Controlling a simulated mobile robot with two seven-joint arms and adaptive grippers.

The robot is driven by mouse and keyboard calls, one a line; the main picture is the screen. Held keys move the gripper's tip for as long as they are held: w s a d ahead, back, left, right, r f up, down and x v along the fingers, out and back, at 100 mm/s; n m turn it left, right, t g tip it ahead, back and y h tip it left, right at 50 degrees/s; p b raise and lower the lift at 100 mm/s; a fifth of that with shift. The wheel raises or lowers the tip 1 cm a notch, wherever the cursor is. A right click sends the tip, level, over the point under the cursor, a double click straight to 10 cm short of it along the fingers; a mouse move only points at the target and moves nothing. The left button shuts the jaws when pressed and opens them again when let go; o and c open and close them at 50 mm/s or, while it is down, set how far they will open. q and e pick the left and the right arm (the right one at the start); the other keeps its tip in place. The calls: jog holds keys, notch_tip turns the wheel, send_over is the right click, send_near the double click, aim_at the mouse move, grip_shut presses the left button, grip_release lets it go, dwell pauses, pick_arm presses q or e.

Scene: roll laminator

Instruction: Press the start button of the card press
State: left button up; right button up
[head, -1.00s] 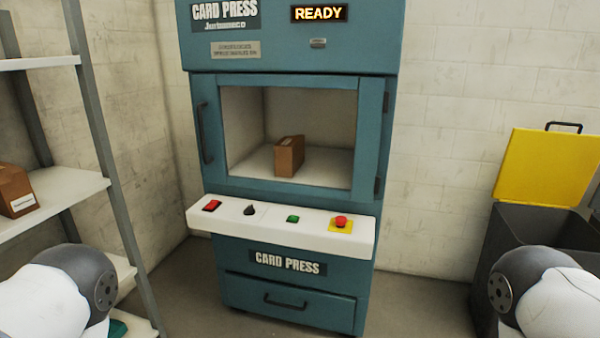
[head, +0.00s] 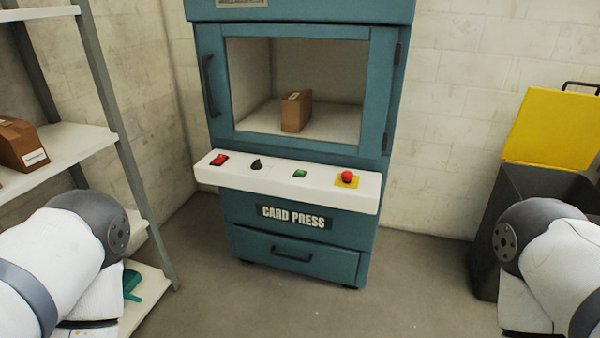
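The teal card press (head: 390,100) stands ahead against the wall. The window door (head: 228,90) looks shut, and a brown cardboard box (head: 296,111) sits inside the chamber. Parts of both my arms show at the lower left and lower right, apart from the press. Neither gripper is in view.
A grey-framed shelf (head: 70,142) with a brown box (head: 22,145) stands at the left, with a teal item (head: 131,283) on a low shelf. A dark bin (head: 535,188) with an open yellow lid (head: 550,130) stands at the right. The floor before the press is clear.

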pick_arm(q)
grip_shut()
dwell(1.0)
